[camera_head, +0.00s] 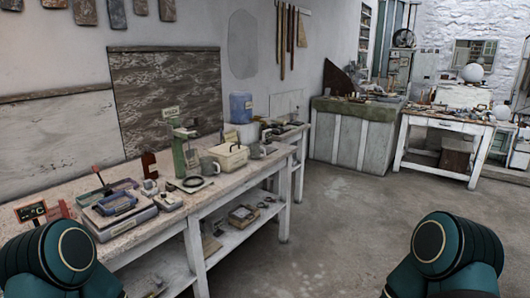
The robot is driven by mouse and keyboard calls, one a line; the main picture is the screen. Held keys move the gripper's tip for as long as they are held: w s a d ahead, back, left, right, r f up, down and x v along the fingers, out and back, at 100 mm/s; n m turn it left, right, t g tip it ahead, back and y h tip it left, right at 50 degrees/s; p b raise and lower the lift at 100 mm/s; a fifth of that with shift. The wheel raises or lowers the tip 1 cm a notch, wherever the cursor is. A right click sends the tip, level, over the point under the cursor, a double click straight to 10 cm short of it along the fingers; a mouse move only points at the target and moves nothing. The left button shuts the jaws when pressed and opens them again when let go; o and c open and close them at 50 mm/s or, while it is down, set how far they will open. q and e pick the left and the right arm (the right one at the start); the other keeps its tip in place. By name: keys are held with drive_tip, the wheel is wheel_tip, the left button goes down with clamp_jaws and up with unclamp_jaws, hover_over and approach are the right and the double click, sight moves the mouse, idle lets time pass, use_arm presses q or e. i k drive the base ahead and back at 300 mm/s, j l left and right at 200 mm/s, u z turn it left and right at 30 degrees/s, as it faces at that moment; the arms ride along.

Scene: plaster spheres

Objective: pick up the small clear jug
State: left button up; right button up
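I cannot make out a small clear jug for sure in the head view. A blue, partly see-through container (240,107) stands toward the far end of the long workbench (78,187). A grey mug (209,166) stands on the same bench beside a green upright tool (181,150). Only rounded teal joints of my two arms show, at the lower left and lower right. Both of my grippers are out of view.
A cream box (229,156) and blue-grey trays (118,206) sit on the long bench. Its lower shelf (233,234) holds small items. A grey-green cabinet (351,137) and a white table (445,124) stand further back. The concrete floor (345,220) is open.

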sight(255, 148)
drive_tip(key=i+l+z, duration=0.4)
drive_tip(key=i, duration=0.55)
drive_tip(key=i+z, duration=0.4)
drive_tip(key=i, duration=0.55)
drive_tip(key=i+u, duration=0.3)
drive_tip(key=i+l+u, duration=0.6)
drive_tip(key=i, duration=0.15)
drive_tip(key=i+l+u, duration=0.15)
drive_tip(key=u, duration=0.3)
drive_tip(key=i+l+u, duration=0.2)
drive_tip(key=u, duration=0.25)
drive_tip(key=i+l+u, duration=0.15)
drive_tip(key=l+u, duration=0.15)
drive_tip(key=u, duration=0.15)
drive_tip(key=l+u, duration=0.25)
drive_tip(key=u, duration=0.2)
drive_tip(key=i+l+u, duration=0.1)
drive_tip(key=l+u, duration=0.35)
drive_tip(key=j, duration=0.1)
